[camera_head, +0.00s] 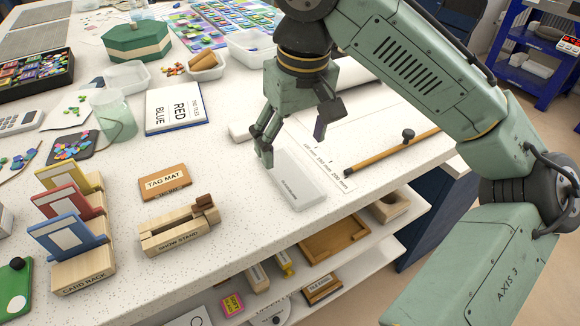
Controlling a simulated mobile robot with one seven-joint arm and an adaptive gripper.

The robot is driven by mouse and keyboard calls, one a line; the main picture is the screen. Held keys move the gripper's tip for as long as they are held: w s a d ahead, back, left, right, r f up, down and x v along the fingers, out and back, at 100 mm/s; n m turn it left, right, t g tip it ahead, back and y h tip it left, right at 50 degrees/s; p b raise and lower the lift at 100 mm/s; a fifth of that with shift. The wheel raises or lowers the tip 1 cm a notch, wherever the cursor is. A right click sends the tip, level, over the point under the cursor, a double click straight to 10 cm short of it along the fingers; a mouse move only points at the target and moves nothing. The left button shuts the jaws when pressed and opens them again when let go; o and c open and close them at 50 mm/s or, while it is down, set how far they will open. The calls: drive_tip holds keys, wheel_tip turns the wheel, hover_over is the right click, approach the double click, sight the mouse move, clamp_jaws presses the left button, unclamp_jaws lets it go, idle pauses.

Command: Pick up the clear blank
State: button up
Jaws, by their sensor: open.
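A pale, whitish rectangular slab (300,182) lies on the white speckled worktop near its front edge. It may be the clear blank, but I cannot be sure; the small print on its near end is too small to read. My gripper (292,145) is above the slab's far end, pointing down, with its fingers spread apart. Nothing shows between the fingers. I cannot tell whether a fingertip touches the slab.
The tag mat (165,182), show stand (180,232) and card rack (82,268) stand to the left. A wooden rod with a dark knob (392,152) and a printed ruler strip (335,172) lie right of the slab. Shelves (345,262) hang below the worktop edge.

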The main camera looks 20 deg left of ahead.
sight(289, 171)
drive_tip(key=f, duration=0.2)
drive_tip(key=f+p, duration=0.1)
drive_tip(key=f, duration=0.1)
drive_tip(key=w+a+f, duration=0.1)
drive_tip(key=f, duration=0.2)
drive_tip(key=shift+w, duration=0.1)
drive_tip(key=shift+c, duration=0.4)
drive_tip(key=c, duration=1.5)
